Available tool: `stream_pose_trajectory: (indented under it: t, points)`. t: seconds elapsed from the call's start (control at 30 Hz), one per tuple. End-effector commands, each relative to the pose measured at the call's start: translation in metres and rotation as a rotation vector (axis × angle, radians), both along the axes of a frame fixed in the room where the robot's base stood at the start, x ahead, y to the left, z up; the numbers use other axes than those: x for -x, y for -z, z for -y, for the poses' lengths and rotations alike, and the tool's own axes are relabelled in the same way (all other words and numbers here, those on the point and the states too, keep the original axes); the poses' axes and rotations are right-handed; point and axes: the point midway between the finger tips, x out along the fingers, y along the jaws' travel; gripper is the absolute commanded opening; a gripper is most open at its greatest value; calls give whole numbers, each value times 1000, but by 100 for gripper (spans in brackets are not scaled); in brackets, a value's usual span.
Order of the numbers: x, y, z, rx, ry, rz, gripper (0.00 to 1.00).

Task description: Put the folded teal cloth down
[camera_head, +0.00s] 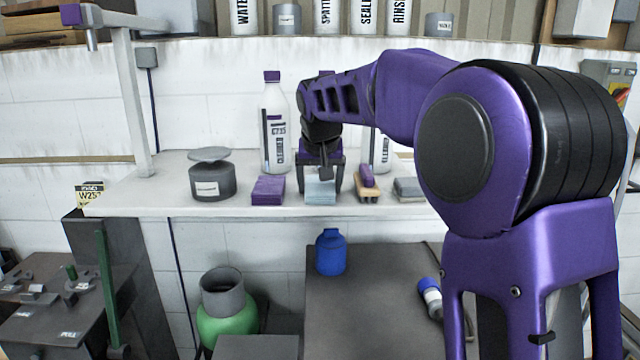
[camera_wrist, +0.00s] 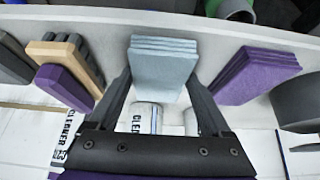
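The folded teal cloth (camera_head: 320,191) is a pale blue-green layered stack at the front of the white shelf, and it also shows in the wrist view (camera_wrist: 164,62). My gripper (camera_head: 321,178) points down over it, with one finger at each side. In the wrist view the fingertips of my gripper (camera_wrist: 158,72) meet the cloth's two side edges, so it looks shut on the cloth. The cloth's underside appears level with the shelf top (camera_head: 228,209); whether it bears fully on the shelf is hard to tell.
A folded purple cloth (camera_head: 268,190) lies to the left, and a wooden brush (camera_head: 367,186) and a grey block (camera_head: 408,189) to the right. A white bottle (camera_head: 274,125) stands behind. A grey canister (camera_head: 211,180) stands further left. Bare shelf shows between them.

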Motion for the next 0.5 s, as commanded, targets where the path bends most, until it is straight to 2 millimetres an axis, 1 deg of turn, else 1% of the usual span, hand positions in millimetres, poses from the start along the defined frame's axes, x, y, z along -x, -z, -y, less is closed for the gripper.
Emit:
stream_pose_trajectory:
  t: [0.03, 0.07, 0.33, 0.47, 0.5]
  points:
    - [0, 0, 0, 1, 0, -1, 95]
    - [0, 0, 0, 1, 0, -1, 100]
    - [0, -1, 1, 1, 0, -1, 100]
    - [3, -9, 0, 1, 1, 1, 100]
    - [5, -14, 0, 0, 0, 3, 100]
